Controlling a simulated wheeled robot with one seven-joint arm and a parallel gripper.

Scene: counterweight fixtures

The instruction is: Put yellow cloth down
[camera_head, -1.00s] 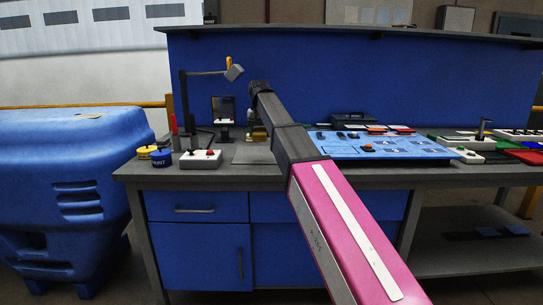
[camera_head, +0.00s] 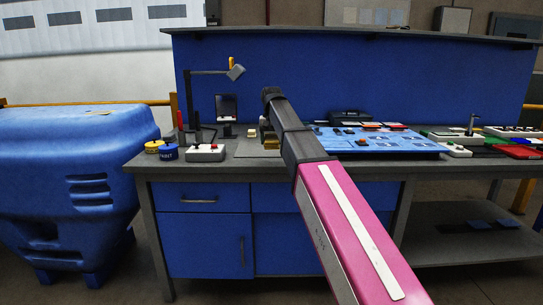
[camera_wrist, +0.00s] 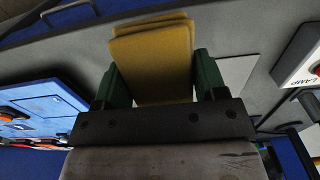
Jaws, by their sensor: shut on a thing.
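The yellow cloth (camera_wrist: 152,62) is a folded, layered pad in the wrist view. My gripper (camera_wrist: 155,82) is shut on it, with a green finger on each side. The cloth is held over the grey worktop (camera_wrist: 245,45); I cannot tell whether it touches the surface. In the head view, my arm hides most of my gripper (camera_head: 265,130), which is at the bench near the lamp stand. A small yellowish patch shows beside it there.
A white box with a red button (camera_head: 205,153) and yellow and blue round tubs (camera_head: 168,152) stand left on the bench. A blue panel (camera_head: 385,142) lies right of my arm. The lamp stand (camera_head: 193,105) rises behind. A light flat plate (camera_wrist: 235,75) lies right of the cloth.

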